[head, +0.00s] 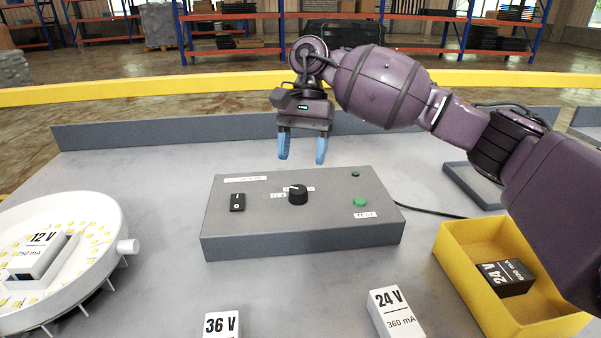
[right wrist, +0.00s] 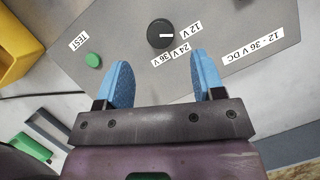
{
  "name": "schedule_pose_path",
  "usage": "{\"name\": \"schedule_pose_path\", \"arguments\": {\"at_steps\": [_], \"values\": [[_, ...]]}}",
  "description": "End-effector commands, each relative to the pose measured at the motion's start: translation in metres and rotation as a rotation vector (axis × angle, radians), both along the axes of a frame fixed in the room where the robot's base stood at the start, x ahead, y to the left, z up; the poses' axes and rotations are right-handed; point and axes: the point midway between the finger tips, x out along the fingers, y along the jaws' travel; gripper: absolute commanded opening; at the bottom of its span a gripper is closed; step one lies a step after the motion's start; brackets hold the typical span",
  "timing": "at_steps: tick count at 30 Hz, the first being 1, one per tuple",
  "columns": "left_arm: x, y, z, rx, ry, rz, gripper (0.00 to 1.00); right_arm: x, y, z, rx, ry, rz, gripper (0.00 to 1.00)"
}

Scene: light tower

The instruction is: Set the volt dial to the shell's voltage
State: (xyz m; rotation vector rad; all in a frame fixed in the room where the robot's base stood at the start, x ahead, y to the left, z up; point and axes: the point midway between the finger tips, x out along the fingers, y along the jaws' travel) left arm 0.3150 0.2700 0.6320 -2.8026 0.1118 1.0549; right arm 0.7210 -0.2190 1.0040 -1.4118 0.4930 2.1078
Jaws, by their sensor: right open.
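The volt dial (head: 298,196) is a black knob on top of the grey control box (head: 302,246). In the right wrist view the dial (right wrist: 160,34) has a white mark pointing roughly toward the 12 V label (right wrist: 190,30); the 24 V and 36 V labels follow around it. The round white shell (head: 118,214) at the left, with yellow LEDs, holds a white block (head: 42,256) reading 12 V, 250 mA. My right gripper (head: 301,158) is open and empty, blue fingers pointing down, above and behind the dial, apart from it. My left gripper is out of view.
The box also bears a black rocker switch (head: 237,202) and a green TEST button (head: 360,202). A white 36 V block (head: 221,324) and a white 24 V block (head: 394,311) stand in front. A yellow bin (head: 457,271) at right holds a dark 24 V block (head: 507,278).

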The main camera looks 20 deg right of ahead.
Motion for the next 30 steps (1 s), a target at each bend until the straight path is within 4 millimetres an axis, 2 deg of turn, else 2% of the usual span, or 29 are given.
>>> {"name": "schedule_pose_path", "arguments": {"at_steps": [3, 9, 30], "values": [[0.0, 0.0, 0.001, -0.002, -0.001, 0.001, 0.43, 0.006, -0.004, 0.019, 0.002, -0.002, 0.0, 0.62], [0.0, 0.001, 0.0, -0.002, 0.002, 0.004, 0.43, 0.012, -0.009, 0.036, 0.0, 0.0, 0.001, 0.62], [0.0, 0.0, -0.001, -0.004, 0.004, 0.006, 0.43, 0.013, -0.01, 0.039, 0.0, 0.001, 0.001, 0.62]]}}
